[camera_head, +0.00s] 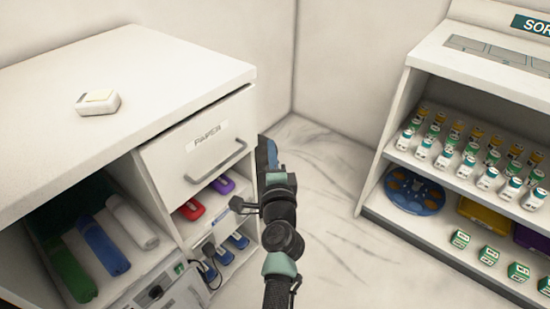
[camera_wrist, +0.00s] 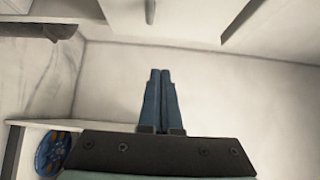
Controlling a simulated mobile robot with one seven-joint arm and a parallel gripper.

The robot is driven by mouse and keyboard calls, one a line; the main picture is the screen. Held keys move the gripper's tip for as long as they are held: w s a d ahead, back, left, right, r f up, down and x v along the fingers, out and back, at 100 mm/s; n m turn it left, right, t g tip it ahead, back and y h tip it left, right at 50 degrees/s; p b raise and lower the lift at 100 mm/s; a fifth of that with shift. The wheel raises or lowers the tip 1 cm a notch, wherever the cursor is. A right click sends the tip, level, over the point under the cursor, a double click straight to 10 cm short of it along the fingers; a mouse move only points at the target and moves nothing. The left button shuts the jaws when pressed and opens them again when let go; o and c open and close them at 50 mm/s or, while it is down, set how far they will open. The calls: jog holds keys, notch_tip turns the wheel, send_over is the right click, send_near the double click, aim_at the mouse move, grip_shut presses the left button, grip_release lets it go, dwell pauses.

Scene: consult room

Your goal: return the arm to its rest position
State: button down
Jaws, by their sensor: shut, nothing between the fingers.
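My arm reaches up the middle of the head view, between the white cabinet and the shelf unit. My gripper (camera_head: 266,150) is at its far end, in front of the bare floor and just right of the drawer front. In the wrist view my gripper (camera_wrist: 158,72) shows two blue fingers side by side, touching, with nothing between them. The wrist view has a pale wall behind the fingers.
The white cabinet (camera_head: 165,70) has a shut PAPER drawer (camera_head: 205,145) with a protruding handle (camera_head: 222,166) close to my gripper.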

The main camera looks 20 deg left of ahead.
jog(key=shift+p+v, duration=0.3)
jog(key=shift+v, duration=1.75)
